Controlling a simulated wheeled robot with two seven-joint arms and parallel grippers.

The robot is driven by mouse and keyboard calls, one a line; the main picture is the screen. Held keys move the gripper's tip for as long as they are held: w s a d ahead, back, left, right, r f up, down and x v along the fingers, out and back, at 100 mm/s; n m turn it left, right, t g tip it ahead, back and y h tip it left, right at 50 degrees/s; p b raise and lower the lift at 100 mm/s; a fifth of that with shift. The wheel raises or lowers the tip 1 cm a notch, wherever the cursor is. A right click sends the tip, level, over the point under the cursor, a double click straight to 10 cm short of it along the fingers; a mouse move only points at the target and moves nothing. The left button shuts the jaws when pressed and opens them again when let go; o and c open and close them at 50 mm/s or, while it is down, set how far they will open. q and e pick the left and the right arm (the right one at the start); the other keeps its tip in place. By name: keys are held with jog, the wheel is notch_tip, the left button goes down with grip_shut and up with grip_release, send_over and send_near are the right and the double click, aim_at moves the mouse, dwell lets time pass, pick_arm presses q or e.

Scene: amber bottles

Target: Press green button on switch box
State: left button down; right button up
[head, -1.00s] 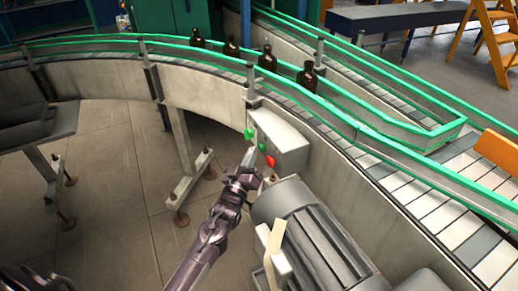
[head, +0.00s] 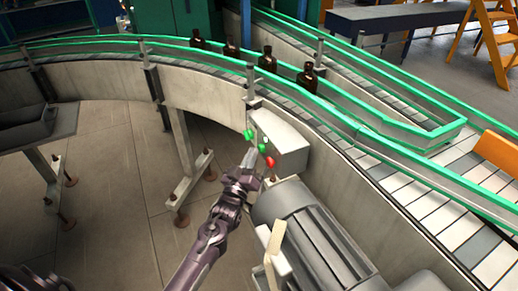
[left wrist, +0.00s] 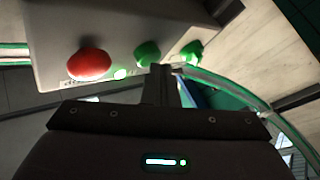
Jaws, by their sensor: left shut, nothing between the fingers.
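The grey switch box (head: 283,143) is fixed at the conveyor's inner wall. It has a green button (head: 249,134) on the left, a second green button (head: 262,148) nearer the middle and a red button (head: 270,161). My left gripper (head: 249,158) is shut and empty, its tips just in front of the box near the middle green button. In the left wrist view the shut fingertips (left wrist: 161,70) overlap the gap between the middle green button (left wrist: 147,54) and the outer green button (left wrist: 191,53). The red button (left wrist: 89,64) is left of them. Contact cannot be told. My right gripper is not in view.
A grey motor (head: 315,230) with a pale lever (head: 275,240) sits just below the box. The curved conveyor (head: 400,150) with green rails carries several amber bottles (head: 267,60) behind it. A support leg (head: 183,150) stands left; open floor lies around my arm.

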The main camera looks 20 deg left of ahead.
pick_arm(q)
jog(key=shift+s+a, duration=0.35)
jog(key=shift+s, duration=0.05)
jog(key=s+a+p, duration=0.2)
jog(key=s+a, duration=0.1)
jog(key=shift+s+a, duration=0.15)
jog(key=shift+s, duration=0.25)
dwell(0.7)
